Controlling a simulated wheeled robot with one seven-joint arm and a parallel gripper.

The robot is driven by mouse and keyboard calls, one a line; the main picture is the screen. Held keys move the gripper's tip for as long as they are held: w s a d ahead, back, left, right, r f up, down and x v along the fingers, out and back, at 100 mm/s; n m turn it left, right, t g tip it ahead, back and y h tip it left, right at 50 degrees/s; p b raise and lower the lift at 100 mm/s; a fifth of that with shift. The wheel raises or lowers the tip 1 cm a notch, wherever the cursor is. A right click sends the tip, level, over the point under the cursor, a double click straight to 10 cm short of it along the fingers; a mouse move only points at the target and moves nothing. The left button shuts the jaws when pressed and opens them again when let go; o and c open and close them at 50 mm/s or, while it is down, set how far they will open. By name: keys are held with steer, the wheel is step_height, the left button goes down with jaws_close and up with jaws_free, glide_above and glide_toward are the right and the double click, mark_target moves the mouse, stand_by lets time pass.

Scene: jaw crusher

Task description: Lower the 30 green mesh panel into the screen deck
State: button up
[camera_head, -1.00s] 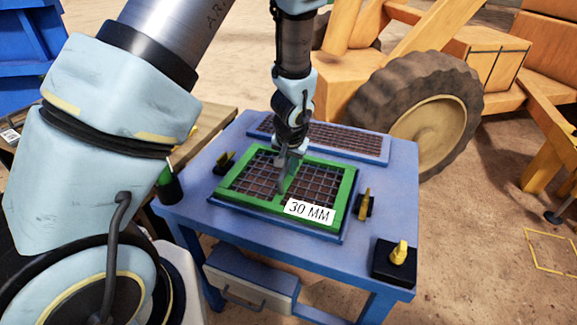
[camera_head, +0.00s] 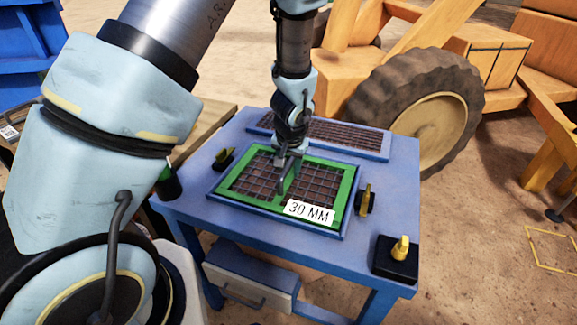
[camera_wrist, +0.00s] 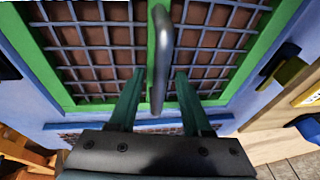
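The green mesh panel (camera_head: 345,192), labelled 30 MM, lies flat within the blue rim of the screen deck (camera_head: 262,209) on the blue table. In the wrist view, the panel (camera_wrist: 268,42) has a grey bar handle (camera_wrist: 160,65) on its green middle strip. My gripper (camera_head: 288,172) is just over the panel's middle. In the wrist view, the fingers of my gripper (camera_wrist: 158,78) are spread, one on each side of the handle, with gaps between them and it. Whether the panel is fully seated all round is hard to tell.
Yellow-handled clamps stand left (camera_head: 223,158) and right (camera_head: 365,201) of the deck. A black block with a yellow knob (camera_head: 400,250) sits at the table's front right corner. Another mesh panel (camera_head: 340,136) lies behind. A large wheel (camera_head: 430,115) stands beyond the table.

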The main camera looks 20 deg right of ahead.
steer(key=shift+o, duration=0.2)
steer(key=shift+f, duration=0.1)
steer(key=b+v, duration=0.1)
steer(key=v, duration=1)
steer(key=shift+b, duration=0.35)
steer(key=a+r+n, duration=0.2)
steer(key=a+n, duration=0.1)
steer(key=a, duration=1.1)
steer(key=s+a+r+n+g, duration=0.1)
steer(key=a+r+n, duration=0.2)
steer(key=a, duration=1.2)
steer(key=shift+a+n+g+y, duration=0.2)
steer(key=shift+n+g+y, duration=0.1)
steer(key=shift+n, duration=0.5)
